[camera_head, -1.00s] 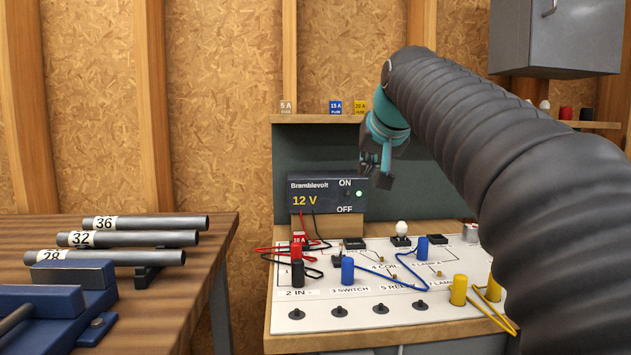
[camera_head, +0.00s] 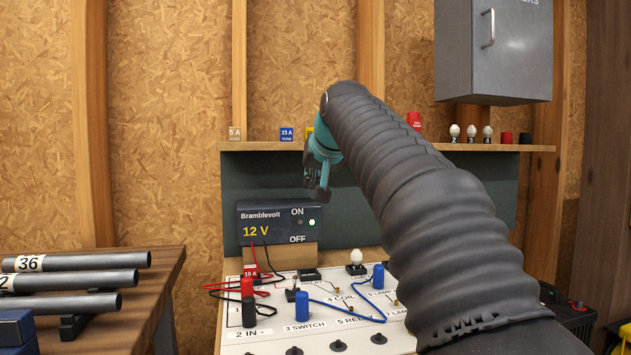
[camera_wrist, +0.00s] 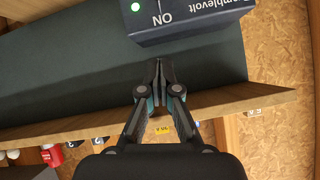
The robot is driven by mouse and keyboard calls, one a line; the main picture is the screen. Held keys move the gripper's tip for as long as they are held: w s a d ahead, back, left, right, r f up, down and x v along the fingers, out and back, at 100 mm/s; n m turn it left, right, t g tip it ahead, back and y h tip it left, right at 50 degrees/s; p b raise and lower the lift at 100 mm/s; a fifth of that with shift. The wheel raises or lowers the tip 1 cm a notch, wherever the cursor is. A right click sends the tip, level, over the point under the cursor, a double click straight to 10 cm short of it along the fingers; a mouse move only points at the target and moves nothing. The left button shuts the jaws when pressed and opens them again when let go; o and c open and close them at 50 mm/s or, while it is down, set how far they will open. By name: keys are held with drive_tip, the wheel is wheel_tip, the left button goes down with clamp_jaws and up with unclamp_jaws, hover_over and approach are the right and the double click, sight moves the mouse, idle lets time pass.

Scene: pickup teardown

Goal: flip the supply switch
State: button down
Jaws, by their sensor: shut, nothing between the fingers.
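The supply is a dark blue box (camera_head: 268,230) marked Bramblevolt and 12 V, with ON above and OFF below at its right side. A green light (camera_head: 312,222) glows at its right edge. The switch lever between ON and OFF is too small to make out clearly. My gripper (camera_head: 318,194) is shut and empty, just above the box's top right corner in the head view. In the wrist view my gripper (camera_wrist: 158,64) points toward the box (camera_wrist: 195,22), which appears upside down with its ON label and green light (camera_wrist: 135,7). The fingertips look apart from it.
A shelf (camera_head: 460,147) with fuses and bulbs runs above the box. Below lies a white circuit board (camera_head: 245,333) with red, black and blue terminals and wires. A grey cabinet (camera_head: 505,55) hangs at upper right. Pipes (camera_head: 70,282) lie on the wooden bench at left.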

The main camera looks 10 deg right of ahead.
hover_over(299, 223)
drive_tip(key=d, duration=0.2)
wheel_tip(299, 223, down, 4)
drive_tip(key=shift+a+f+b, duration=0.2)
drive_tip(key=shift+f+b, duration=0.05)
drive_tip(key=shift+f, duration=0.25)
drive_tip(key=shift+a+f+b, duration=0.2)
drive_tip(key=shift+f, duration=0.25)
drive_tip(key=shift+s+a+f, duration=0.15)
drive_tip(key=shift+s+f, duration=0.15)
drive_tip(key=shift+f, duration=0.45)
